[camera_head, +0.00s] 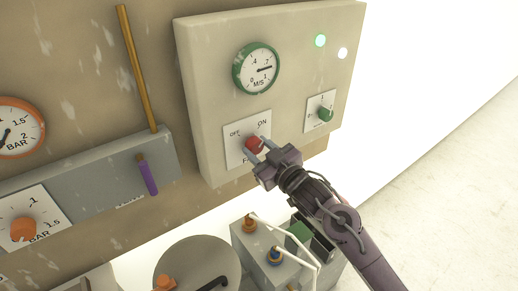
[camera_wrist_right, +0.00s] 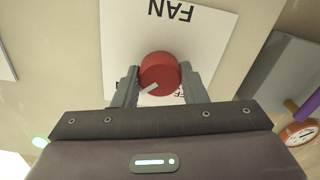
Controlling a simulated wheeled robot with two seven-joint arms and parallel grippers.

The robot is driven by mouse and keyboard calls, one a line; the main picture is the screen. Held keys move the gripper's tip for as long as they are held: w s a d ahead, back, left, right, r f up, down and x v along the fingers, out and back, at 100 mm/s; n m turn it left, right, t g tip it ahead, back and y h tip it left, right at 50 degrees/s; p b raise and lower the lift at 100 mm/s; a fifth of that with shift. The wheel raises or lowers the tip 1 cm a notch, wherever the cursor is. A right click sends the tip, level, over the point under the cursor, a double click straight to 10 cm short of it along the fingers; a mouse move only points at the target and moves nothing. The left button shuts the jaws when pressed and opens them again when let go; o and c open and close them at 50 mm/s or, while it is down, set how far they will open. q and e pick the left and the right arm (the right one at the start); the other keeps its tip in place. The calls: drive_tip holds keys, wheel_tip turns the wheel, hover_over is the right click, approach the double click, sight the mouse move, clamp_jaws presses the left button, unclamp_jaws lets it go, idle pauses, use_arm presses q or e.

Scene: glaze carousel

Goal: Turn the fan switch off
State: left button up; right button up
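The fan switch is a red round knob (camera_head: 254,144) on a white plate (camera_head: 234,150) marked OFF and ON, on the pale control box. In the right wrist view the knob (camera_wrist_right: 160,72) shows upside down with the FAN label; its white pointer mark is turned to the lower left, away from OFF, on the ON side. My right gripper (camera_head: 256,150) has its two fingers around the knob, one on each side; in the right wrist view the fingers (camera_wrist_right: 160,84) lie against its edges with no clear gap. My left gripper is not in view.
A green-rimmed gauge (camera_head: 256,69) sits above the switch, and a green knob (camera_head: 325,114) to its right. Green (camera_head: 320,40) and white (camera_head: 342,53) lamps glow. A purple handle (camera_head: 148,176) and an orange knob (camera_head: 23,229) are at left. Grey boxes (camera_head: 257,243) stand below.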

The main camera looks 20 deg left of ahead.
drive_tip(key=c, duration=0.4)
